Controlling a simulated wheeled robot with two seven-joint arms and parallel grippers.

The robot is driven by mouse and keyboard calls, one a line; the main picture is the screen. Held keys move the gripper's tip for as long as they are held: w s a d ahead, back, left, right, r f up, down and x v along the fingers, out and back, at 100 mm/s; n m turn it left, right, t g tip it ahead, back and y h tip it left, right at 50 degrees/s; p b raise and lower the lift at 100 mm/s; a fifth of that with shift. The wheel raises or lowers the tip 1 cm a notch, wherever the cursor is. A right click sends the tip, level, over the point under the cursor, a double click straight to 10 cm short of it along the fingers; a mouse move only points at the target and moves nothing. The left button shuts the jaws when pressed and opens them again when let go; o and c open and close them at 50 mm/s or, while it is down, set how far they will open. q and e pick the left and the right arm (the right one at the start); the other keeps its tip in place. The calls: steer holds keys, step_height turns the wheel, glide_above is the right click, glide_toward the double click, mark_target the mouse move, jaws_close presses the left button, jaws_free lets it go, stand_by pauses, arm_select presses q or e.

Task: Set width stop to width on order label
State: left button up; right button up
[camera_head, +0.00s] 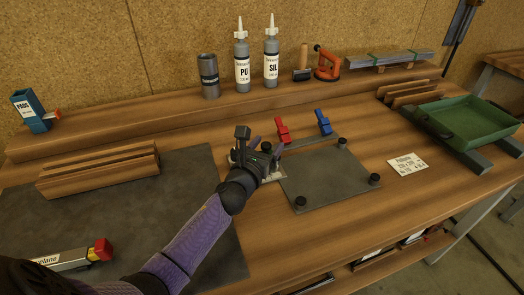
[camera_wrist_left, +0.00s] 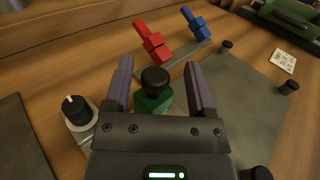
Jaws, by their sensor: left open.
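The order label (camera_head: 408,164), a white card with small print that I cannot read surely, lies right of the grey plate (camera_head: 325,180). A green block with a black knob on top (camera_wrist_left: 154,90), which looks like the width stop, sits at the plate's left edge. My left gripper (camera_head: 266,149) is over it and hides most of it in the head view. In the left wrist view its two fingers are open on either side of the black knob, with gaps visible; I cannot tell whether they touch it. My right gripper is out of view.
A grey part with a black marked knob (camera_wrist_left: 77,110) is left of the green block. A red clamp (camera_head: 283,131) and a blue clamp (camera_head: 323,122) stand behind the plate. A green tray (camera_head: 470,120) is at the right. Bare wood surrounds the label.

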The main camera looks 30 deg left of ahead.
arm_select(q)
steer(key=s, duration=0.6)
steer(key=s+p, duration=0.1)
steer(key=s, duration=0.2)
steer(key=shift+d, duration=0.35)
steer(key=shift+r, duration=0.1)
